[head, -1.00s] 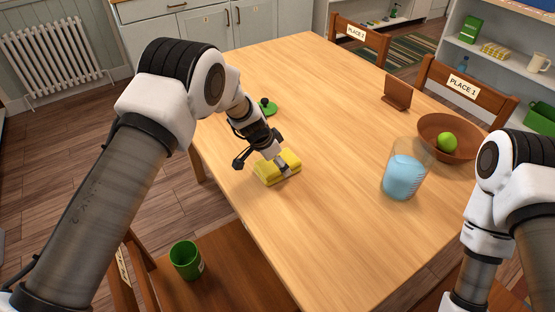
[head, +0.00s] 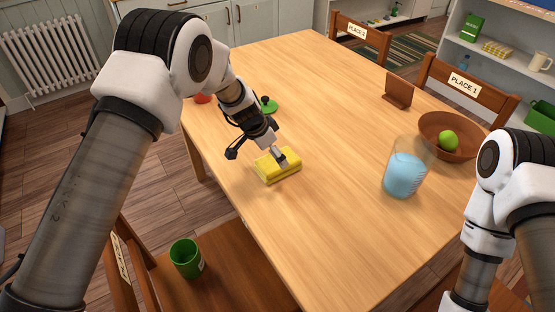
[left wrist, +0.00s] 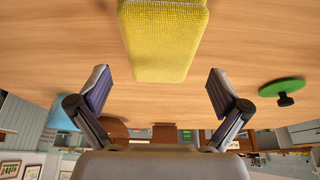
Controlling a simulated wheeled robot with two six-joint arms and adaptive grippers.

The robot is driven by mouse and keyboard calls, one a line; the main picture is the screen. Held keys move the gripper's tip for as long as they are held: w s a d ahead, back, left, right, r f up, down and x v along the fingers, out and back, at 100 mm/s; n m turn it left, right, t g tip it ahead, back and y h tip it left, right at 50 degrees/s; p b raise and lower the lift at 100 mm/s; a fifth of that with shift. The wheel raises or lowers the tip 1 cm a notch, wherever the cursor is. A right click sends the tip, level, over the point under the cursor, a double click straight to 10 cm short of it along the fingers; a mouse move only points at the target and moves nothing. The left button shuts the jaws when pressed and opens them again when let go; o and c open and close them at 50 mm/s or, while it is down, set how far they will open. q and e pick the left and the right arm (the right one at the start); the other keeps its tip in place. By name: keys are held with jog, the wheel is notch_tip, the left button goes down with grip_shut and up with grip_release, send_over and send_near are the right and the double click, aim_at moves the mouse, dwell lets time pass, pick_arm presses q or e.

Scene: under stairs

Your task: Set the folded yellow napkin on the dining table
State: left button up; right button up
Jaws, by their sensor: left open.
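The folded yellow napkin (head: 277,168) lies on the wooden dining table (head: 330,215), near its left edge in the head view. My left gripper (head: 280,155) is just above and behind the napkin. In the left wrist view the napkin (left wrist: 163,40) is beyond the fingertips, and the open fingers of the left gripper (left wrist: 159,90) have nothing between them. The napkin appears to rest flat on the table, apart from the fingers. My right arm shows at the right of the head view, but its gripper is out of view.
A measuring cup of blue liquid (head: 404,175), a brown bowl (head: 447,135) with a green fruit (head: 448,141) and a green lid-like disc (head: 268,106) are on the table. A green cup (head: 186,258) stands on a chair seat. The table's middle is clear.

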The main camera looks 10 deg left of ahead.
pick_arm(q)
jog(key=v, duration=0.8)
